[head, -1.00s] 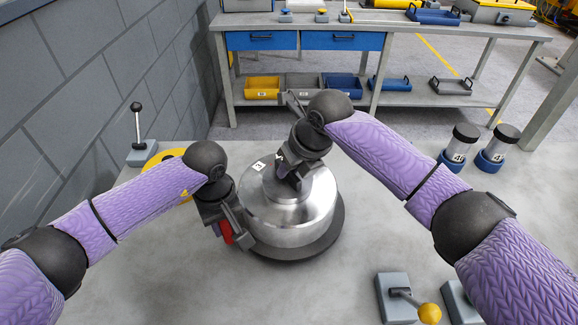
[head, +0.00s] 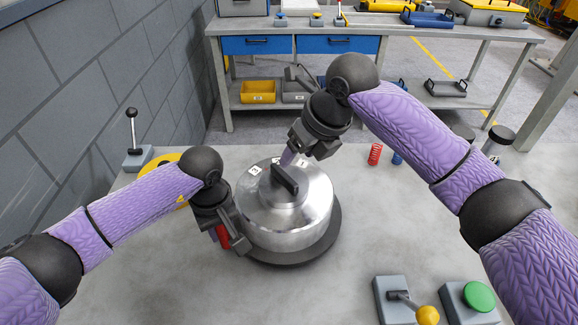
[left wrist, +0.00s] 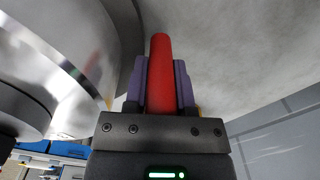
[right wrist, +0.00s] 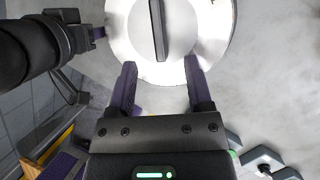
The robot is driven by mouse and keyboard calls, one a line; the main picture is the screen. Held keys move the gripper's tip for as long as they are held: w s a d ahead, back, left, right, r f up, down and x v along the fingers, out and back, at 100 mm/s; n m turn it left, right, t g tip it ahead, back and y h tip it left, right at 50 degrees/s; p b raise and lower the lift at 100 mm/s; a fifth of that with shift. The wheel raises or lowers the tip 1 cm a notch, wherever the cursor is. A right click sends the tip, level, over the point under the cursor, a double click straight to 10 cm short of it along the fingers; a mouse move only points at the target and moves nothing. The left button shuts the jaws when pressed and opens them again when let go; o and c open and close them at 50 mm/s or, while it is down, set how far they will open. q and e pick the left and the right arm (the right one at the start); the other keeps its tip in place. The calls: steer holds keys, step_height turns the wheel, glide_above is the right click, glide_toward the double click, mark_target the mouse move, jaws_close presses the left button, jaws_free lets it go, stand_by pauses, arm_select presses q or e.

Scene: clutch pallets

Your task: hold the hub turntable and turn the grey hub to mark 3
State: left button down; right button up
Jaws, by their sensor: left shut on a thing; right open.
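The grey hub (head: 290,220) is a shiny metal drum on the dark hub turntable (head: 318,247). A dark bar (head: 285,179) stands on its top, slanting in the head view. My right gripper (head: 290,158) is open and empty behind and above the bar. In the right wrist view the bar (right wrist: 158,28) lies beyond its open fingers, apart from them.
A lever box (head: 138,158) and a yellow disc (head: 165,160) are at the back left. A red spring (head: 375,154) and a blue one (head: 397,158) stand at the back right. A yellow-knobbed lever (head: 428,315) and green button (head: 479,297) are at the front right.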

steer(key=v, duration=0.5)
steer(key=shift+w, duration=0.1)
steer(key=shift+c, duration=0.2)
steer(key=w+a+r+m+t+y, duration=0.1)
steer(key=w+r+m+t+y, duration=0.1)
steer(key=w+r+m+t, duration=0.75)
steer(key=s+a+r+n+g+y, duration=0.1)
steer(key=s+a+r+n+y, duration=0.3)
steer(key=r+n+y, duration=0.25)
steer(key=s+a+r+n+g+y, duration=0.2)
steer(key=s+a+r+n+y, duration=0.2)
steer(key=a+r+n+y, duration=0.25)
steer(key=s+a+f+n+g+y, duration=0.1)
steer(key=s+f+n+g, duration=0.25)
steer(key=g, duration=0.25)
steer(key=m+h, duration=0.6)
steer(key=h, duration=1.1)
glide_toward(284, 174)
steer(key=shift+m, duration=0.4)
steer(key=x, duration=0.9)
steer(key=shift+f, duration=0.3)
